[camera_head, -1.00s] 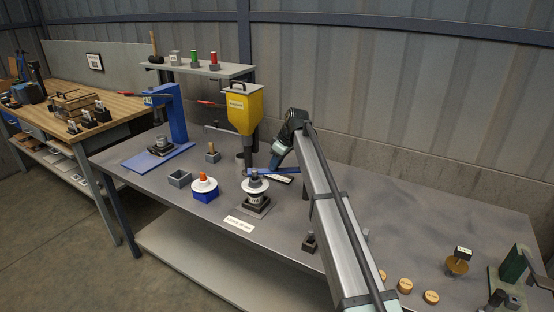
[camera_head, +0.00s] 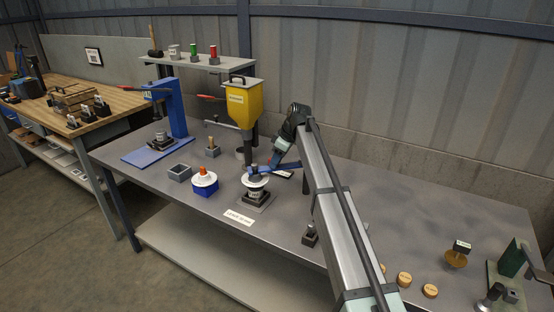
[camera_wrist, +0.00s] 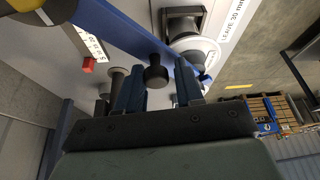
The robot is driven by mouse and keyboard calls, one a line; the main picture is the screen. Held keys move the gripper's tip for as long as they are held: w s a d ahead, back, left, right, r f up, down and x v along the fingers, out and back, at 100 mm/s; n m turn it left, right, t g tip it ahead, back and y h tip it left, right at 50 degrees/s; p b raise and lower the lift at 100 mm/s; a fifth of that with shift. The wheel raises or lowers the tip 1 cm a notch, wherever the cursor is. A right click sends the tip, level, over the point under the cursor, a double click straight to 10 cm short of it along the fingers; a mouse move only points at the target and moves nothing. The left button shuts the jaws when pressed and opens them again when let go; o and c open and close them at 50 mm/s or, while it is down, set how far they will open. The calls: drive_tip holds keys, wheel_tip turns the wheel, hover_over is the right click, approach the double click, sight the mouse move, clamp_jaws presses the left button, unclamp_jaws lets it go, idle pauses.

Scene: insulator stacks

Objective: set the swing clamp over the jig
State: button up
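The jig (camera_head: 262,206) stands on the table with a stack of dark and white discs (camera_head: 256,190). The swing clamp is a blue bar (camera_head: 287,168) reaching left from its right side, its end over the top of the stack. In the wrist view the blue bar (camera_wrist: 120,22) runs diagonally to the white disc (camera_wrist: 193,47). My gripper (camera_head: 275,167) is down at the bar. In the wrist view its two fingers (camera_wrist: 160,92) are apart, with a black knob (camera_wrist: 155,75) between them. A gap shows between the knob and the right finger.
A yellow hopper (camera_head: 243,102) stands close behind the jig. A blue pot with a white disc (camera_head: 204,184) and a grey box (camera_head: 180,173) are to its left. A blue press (camera_head: 174,110) stands farther left. The table right of my arm has free room.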

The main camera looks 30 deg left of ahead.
drive_tip(key=shift+o, duration=1.2)
drive_tip(key=v, duration=1.3)
drive_tip(key=shift+d+r, duration=0.15)
drive_tip(key=shift+r, duration=0.25)
drive_tip(key=shift+w, duration=0.1)
